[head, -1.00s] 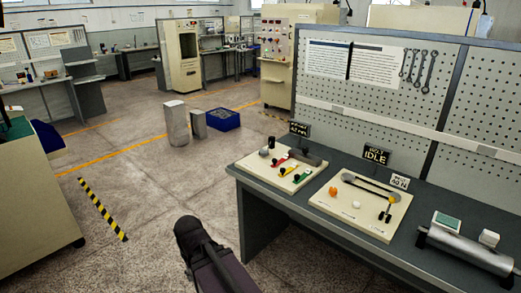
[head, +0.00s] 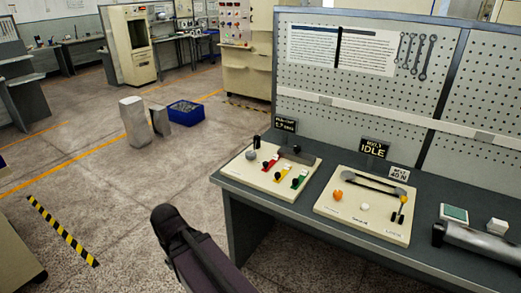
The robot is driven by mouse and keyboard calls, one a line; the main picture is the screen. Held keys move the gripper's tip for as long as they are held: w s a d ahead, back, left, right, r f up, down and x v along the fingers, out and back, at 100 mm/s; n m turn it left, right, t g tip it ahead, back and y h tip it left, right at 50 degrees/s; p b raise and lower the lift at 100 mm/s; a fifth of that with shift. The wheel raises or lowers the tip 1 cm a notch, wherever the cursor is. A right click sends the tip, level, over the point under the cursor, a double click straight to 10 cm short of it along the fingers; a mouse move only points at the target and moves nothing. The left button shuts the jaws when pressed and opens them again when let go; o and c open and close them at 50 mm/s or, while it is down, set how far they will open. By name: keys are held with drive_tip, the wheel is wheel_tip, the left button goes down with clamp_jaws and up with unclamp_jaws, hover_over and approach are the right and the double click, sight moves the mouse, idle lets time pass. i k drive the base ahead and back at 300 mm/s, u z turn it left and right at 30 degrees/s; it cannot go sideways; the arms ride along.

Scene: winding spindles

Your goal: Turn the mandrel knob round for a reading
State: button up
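A grey cylinder (head: 485,243) with a dark end lies at the right. I cannot tell which part is the mandrel knob. My gripper is not visible; only a dark part of my arm shows, left of the bench.
The grey bench (head: 240,190) has a pegboard (head: 340,92) behind it. Small signs stand behind the panels; one reads IDLE (head: 374,148).

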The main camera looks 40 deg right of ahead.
sight(250, 155)
drive_tip(key=z, duration=0.7)
drive_tip(key=i, duration=0.8)
drive_tip(key=z, duration=0.5)
